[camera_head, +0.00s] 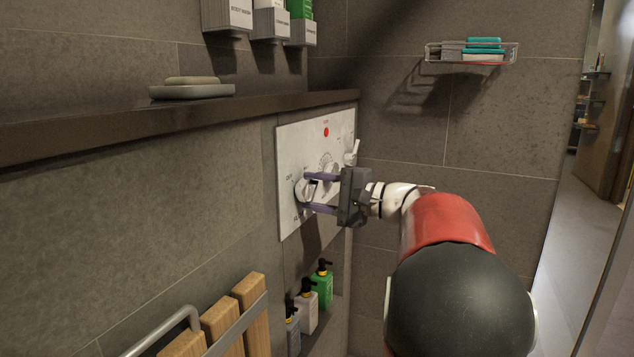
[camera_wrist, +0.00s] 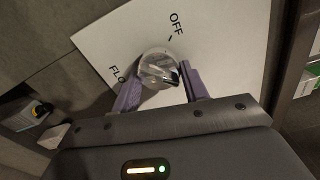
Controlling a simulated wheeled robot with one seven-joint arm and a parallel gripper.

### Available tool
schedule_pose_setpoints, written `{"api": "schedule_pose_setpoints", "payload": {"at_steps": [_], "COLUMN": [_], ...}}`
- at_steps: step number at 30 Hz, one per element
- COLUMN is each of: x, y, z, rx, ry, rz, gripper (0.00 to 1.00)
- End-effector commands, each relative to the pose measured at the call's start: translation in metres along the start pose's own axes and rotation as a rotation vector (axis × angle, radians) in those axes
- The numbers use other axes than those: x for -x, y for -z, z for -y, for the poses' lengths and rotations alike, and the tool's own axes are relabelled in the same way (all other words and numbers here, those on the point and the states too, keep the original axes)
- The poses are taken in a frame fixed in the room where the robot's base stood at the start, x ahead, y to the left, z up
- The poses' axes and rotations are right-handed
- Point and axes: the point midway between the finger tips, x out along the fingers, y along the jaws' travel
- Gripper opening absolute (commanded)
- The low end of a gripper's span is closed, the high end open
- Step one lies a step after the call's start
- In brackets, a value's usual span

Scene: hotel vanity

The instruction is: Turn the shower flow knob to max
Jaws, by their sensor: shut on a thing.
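A white shower panel (camera_head: 288,150) is fixed to the grey tiled wall and carries several controls. The flow knob (camera_head: 303,190) is a round metal knob at its lower left. In the wrist view the knob (camera_wrist: 158,68) sits below the printed word OFF, with a partly hidden label starting "FLO" at its lower left. My gripper (camera_head: 312,193) reaches the panel from the right, its two purple fingers on either side of the knob. In the wrist view my gripper (camera_wrist: 160,88) is shut on the knob. The fingers hide part of the knob and its label.
A dark ledge (camera_head: 180,112) with a soap dish (camera_head: 192,90) runs left of the panel. Bottles (camera_head: 321,286) stand in a niche below it. A wooden-slatted rack (camera_head: 222,322) is at lower left. A wire shelf (camera_head: 470,54) hangs on the back wall.

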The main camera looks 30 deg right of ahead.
Motion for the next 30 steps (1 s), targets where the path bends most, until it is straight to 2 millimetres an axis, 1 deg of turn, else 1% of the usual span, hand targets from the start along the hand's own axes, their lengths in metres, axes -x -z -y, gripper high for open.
{"api": "schedule_pose_setpoints", "payload": {"at_steps": [1,18,19,23,24,30], "x": [-0.0006,-0.0007,-0.0007,-0.0006,-0.0005,-0.0002], "y": [-0.0024,-0.0025,-0.0025,-0.0020,-0.0017,-0.0009], "z": [0.0031,0.0031,0.0031,0.0025,0.0022,0.0013], "rx": [-0.008,-0.037,-0.037,-0.037,-0.037,-0.038], "ry": [0.003,0.005,0.005,0.005,0.004,0.003], "rz": [0.006,0.006,0.006,0.005,0.004,0.002], "gripper": [0.22,0.22,0.47,0.64,0.66,0.66]}}
